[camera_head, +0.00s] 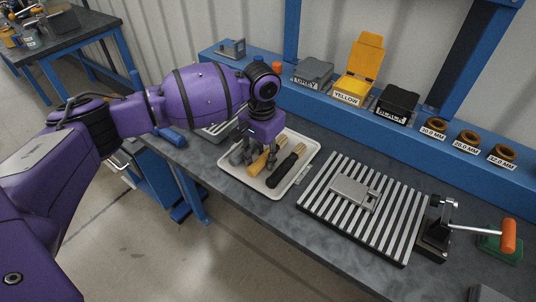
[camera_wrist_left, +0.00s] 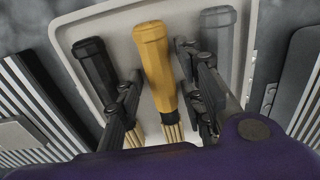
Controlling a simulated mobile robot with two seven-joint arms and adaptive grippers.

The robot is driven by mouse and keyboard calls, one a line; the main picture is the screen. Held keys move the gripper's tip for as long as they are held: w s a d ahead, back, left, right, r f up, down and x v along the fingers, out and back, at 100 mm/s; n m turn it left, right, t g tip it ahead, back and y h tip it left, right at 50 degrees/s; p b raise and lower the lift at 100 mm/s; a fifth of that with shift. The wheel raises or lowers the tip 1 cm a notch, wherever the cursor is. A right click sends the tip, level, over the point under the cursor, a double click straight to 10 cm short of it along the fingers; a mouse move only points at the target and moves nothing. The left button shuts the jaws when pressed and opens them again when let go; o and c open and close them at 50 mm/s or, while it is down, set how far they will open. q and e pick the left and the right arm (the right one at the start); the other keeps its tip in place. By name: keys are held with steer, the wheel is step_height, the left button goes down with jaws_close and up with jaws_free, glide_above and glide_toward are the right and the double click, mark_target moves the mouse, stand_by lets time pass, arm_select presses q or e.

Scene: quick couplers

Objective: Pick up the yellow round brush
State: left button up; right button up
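The yellow round brush (camera_head: 260,162) lies in a white tray (camera_head: 243,187) between a grey brush (camera_head: 238,156) and a black brush (camera_head: 281,173). In the left wrist view the yellow brush (camera_wrist_left: 155,62) shows its handle, with pale bristles toward the gripper. The black brush (camera_wrist_left: 97,70) is left of it and the grey brush (camera_wrist_left: 217,45) right of it. My left gripper (camera_head: 260,155) points down over the tray, open, with one finger on each side of the yellow handle; small gaps seem to show. My right gripper is not in view.
A slotted plate (camera_head: 330,215) with a grey metal part (camera_head: 355,193) lies right of the tray. A clamp with an orange handle (camera_head: 508,236) stands at the far right. Grey, yellow and black boxes (camera_head: 352,88) and brown rings (camera_head: 468,138) stand on the blue back ledge.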

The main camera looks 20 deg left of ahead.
mark_target(263, 157)
arm_select(q)
steer(key=c, duration=0.5)
jaws_close()
steer(key=shift+r, duration=0.1)
steer(key=shift+r, duration=0.5)
step_height(263, 157, up, 2)
steer(key=shift+r, duration=0.2)
steer(key=s+d+r+p, duration=0.2)
steer(key=s+d+r, duration=0.3)
steer(key=s+r, duration=0.4)
steer(key=shift+s+d+r+p, duration=0.2)
steer(key=shift+s+p, duration=0.1)
steer(key=shift+s, duration=1.75)
